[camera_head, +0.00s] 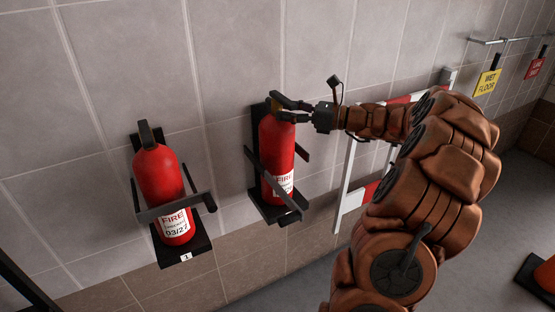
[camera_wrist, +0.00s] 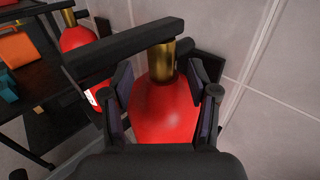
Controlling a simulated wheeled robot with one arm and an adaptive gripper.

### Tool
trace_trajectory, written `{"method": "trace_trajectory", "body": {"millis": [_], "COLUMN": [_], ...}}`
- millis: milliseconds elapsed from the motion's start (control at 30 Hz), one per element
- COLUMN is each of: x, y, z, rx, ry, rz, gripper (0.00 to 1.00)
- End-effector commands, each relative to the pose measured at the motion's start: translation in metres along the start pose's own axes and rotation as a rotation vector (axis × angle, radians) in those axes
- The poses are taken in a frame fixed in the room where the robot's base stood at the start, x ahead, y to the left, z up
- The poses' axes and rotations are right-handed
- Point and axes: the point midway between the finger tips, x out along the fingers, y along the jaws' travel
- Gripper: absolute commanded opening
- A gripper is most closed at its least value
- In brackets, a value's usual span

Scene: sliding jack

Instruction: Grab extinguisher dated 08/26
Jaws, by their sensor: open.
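Two red fire extinguishers sit in black wall brackets in the head view. The left extinguisher (camera_head: 162,185) has a white label that reads about "03/27", with a "1" tag on its bracket. The right extinguisher (camera_head: 274,150) has a "FIRE" label whose date is too small to read. My gripper (camera_head: 280,106) is at the top of the right extinguisher. In the wrist view the open fingers (camera_wrist: 164,100) stand on either side of this extinguisher's neck, above its red body (camera_wrist: 168,112). Its brass valve (camera_wrist: 161,62) and black handle (camera_wrist: 125,50) show there. I cannot tell whether the fingers touch it.
Black bracket arms (camera_head: 275,185) cross the right extinguisher. A white and red frame (camera_head: 350,185) stands right of it against the tiled wall. A yellow "wet floor" sign (camera_head: 487,82) and a red sign (camera_head: 537,66) hang from a rail. An orange object (camera_head: 543,273) is at lower right.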

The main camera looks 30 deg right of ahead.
Motion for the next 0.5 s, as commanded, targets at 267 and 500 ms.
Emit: {"method": "trace_trajectory", "body": {"millis": [267, 500], "x": [0.029, 0.031], "y": [-0.002, -0.003], "z": [0.002, 0.002], "rx": [-0.001, -0.001], "ry": [0.002, 0.002], "rz": [-0.003, -0.004], "gripper": [0.59, 0.59]}}
